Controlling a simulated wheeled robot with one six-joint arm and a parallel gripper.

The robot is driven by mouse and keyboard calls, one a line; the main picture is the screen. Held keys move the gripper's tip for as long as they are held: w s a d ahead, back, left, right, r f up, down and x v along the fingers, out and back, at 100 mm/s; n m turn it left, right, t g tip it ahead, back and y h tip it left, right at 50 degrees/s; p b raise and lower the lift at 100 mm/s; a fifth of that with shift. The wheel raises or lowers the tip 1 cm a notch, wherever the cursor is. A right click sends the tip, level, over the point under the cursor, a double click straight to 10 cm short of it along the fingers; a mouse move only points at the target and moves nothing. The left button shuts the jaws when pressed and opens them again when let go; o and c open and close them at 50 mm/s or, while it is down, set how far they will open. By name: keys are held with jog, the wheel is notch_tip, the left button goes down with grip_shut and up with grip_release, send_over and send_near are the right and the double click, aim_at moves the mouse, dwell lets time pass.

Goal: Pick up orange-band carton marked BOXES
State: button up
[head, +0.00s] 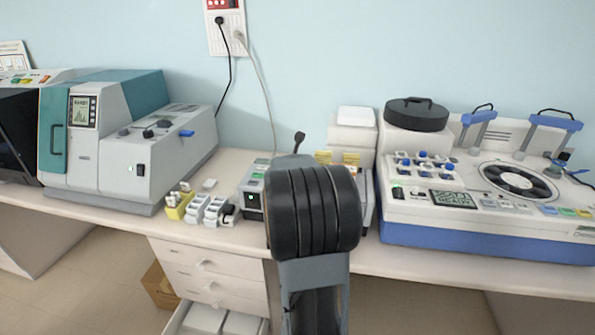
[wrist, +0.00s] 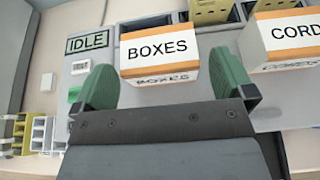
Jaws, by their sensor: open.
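The orange-band carton marked BOXES (wrist: 160,46) is white with black lettering and shows at the upper middle of the wrist view. My gripper (wrist: 162,64) is open, with one green finger near the carton's lower left and the other near its right side. The carton lies between and just ahead of the fingers; I cannot tell whether either finger touches it. In the head view my arm blocks the gripper, and I cannot make out the carton there.
A similar carton reading CORD (wrist: 291,38) stands close to the right finger. A grey device with an IDLE display (wrist: 87,41) is at left. Yellow bins (wrist: 210,10) sit behind the cartons. In the head view, small racks (head: 207,208) stand on the bench and a drawer (head: 215,318) is open below.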

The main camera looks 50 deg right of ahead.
jog(key=shift+p+x, duration=0.45)
jog(key=shift+x, duration=2)
jog(key=shift+w+r, duration=0.1)
jog(key=shift+a, duration=0.1)
jog(key=c, duration=0.6)
jog(key=shift+r, duration=0.1)
jog(key=shift+c, duration=0.2)
